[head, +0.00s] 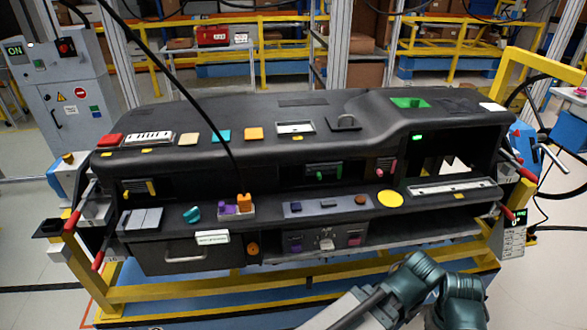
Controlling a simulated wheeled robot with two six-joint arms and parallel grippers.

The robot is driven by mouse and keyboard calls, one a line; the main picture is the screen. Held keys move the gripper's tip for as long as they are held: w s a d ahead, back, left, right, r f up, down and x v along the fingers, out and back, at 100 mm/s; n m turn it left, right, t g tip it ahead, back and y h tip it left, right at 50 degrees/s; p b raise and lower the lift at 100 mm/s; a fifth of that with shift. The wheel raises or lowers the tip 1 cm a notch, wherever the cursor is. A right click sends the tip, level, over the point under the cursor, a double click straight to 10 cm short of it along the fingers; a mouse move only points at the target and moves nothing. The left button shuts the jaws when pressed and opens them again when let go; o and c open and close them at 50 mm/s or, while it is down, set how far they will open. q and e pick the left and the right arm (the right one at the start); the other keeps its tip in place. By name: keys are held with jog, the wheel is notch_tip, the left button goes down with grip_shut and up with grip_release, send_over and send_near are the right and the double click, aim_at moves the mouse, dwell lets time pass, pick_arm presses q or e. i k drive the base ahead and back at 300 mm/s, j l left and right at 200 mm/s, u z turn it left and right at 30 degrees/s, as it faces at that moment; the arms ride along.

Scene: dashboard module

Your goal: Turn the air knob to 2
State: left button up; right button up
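The black dashboard module (270,170) spans the middle of the head view on a yellow and blue stand. A round orange knob (252,248) sits on its lower front, right of the drawer. A small control panel (300,243) to its right carries a pale knob (326,244) between purple and magenta parts. Labels and knob markings are too small to read, so I cannot tell which is the air knob or its setting. Teal and grey links of my arm show at the bottom, right of centre. No fingertips show, and neither gripper is in view.
A drawer with a handle (186,257) is at lower left. A shelf holds a teal piece (192,214), an orange piece (244,201) and a yellow disc (390,198). Red-tipped levers stick out at both ends. A thin black line crosses the upper left dashboard.

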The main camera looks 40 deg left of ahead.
aim_at(325, 245)
jog(key=u, duration=1.15)
jog(key=i+l+z, duration=0.1)
jog(key=l, duration=0.3)
jog(key=i+l, duration=0.35)
jog(key=l+z, duration=0.05)
